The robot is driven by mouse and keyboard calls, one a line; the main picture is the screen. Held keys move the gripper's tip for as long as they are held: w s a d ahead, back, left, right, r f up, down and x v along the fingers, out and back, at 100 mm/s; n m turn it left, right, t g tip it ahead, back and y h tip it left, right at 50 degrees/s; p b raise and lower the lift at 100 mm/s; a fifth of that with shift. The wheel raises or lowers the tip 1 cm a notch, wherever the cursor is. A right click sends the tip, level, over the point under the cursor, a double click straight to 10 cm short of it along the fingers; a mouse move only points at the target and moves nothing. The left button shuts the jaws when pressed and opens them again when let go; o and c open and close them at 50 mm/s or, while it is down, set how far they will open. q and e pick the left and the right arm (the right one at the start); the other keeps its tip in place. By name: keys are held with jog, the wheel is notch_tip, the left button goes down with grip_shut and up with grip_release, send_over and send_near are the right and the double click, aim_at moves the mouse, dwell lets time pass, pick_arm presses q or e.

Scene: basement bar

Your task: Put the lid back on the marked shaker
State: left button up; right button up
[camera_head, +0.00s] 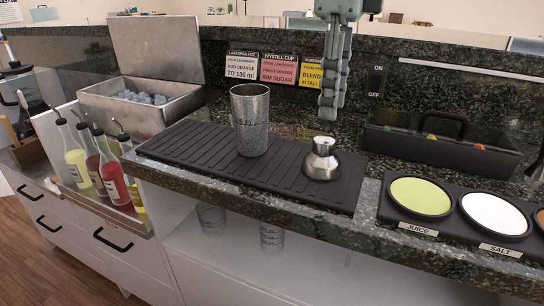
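The shaker (251,122) is a tall metal tin with faint dark marks on its side. It stands upright on the left-middle part of the black ribbed bar mat (185,146). The lid (321,162) is a small silver dome with a narrow capped top. It sits upright on the mat, to the right of the shaker and apart from it. My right gripper (329,112) hangs down from the top of the view, above and behind the lid, touching neither lid nor shaker. Its fingers overlap from this angle, so their opening is unclear. Nothing shows held in it. My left gripper is out of view.
A steel ice bin (125,112) stands at the back left, with bottles (115,180) in front of it. Recipe cards (279,69) stand behind the mat. A black garnish caddy (430,148) and the rimmer dishes (420,196) are at the right.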

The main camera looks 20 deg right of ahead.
aim_at(323, 154)
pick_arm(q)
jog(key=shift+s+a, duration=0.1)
pick_arm(e)
jog(key=shift+w+a, duration=0.1)
jog(key=shift+a, duration=0.1)
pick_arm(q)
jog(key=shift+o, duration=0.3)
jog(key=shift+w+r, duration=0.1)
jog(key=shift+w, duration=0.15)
pick_arm(e)
jog(key=shift+o, duration=0.3)
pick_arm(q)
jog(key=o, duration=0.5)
pick_arm(e)
jog(key=o, duration=0.5)
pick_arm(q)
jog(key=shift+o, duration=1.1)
pick_arm(e)
jog(key=shift+f, duration=0.3)
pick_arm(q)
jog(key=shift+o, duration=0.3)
pick_arm(e)
jog(key=shift+f, duration=0.9)
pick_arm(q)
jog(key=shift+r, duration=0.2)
pick_arm(e)
jog(key=shift+f, duration=0.1)
jog(key=shift+f, duration=0.1)
